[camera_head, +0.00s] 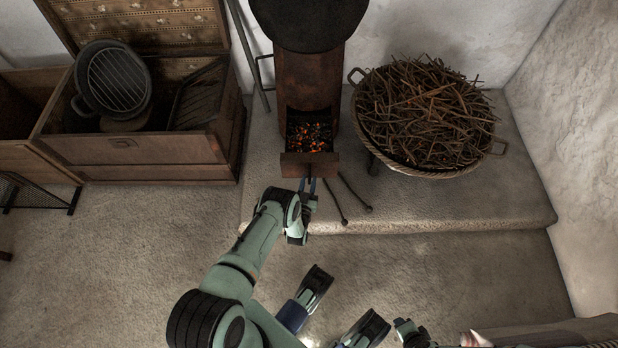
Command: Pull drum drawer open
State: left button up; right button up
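The rusty drum (308,78) stands on the raised stone hearth against the back wall. Its drawer (310,166) is out at the front, and glowing embers (309,134) show behind the drawer's front panel. A small dark handle (308,179) sticks out from the panel. My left gripper (308,185) is at the handle. Whether either finger touches the handle is too small to tell. Parts of my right arm show at the bottom, but its fingers cannot be made out clearly.
A wicker basket of twigs (425,112) stands right of the drum. Thin iron tools (350,193) lie on the hearth beside the drawer. An open wooden chest (140,150) with a round grill pan (114,80) is at left.

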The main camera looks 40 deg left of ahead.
pick_arm(q)
jog(key=p+v, duration=0.1)
jog(key=v, duration=0.3)
jog(key=shift+s+d+r, duration=0.1)
jog(key=p+v, duration=0.1)
jog(key=v, duration=0.6)
jog(key=shift+p, duration=0.35)
pick_arm(e)
jog(key=shift+g+y, duration=0.3)
jog(key=shift+g, duration=0.1)
jog(key=s+a+r, duration=0.1)
jog(key=r, duration=0.1)
jog(key=s+a+r, duration=0.1)
jog(key=s, duration=0.1)
jog(key=shift+a+r, duration=0.1)
jog(key=shift+r, duration=0.25)
pick_arm(q)
jog(key=shift+s, duration=0.1)
pick_arm(e)
jog(key=shift+w, duration=0.1)
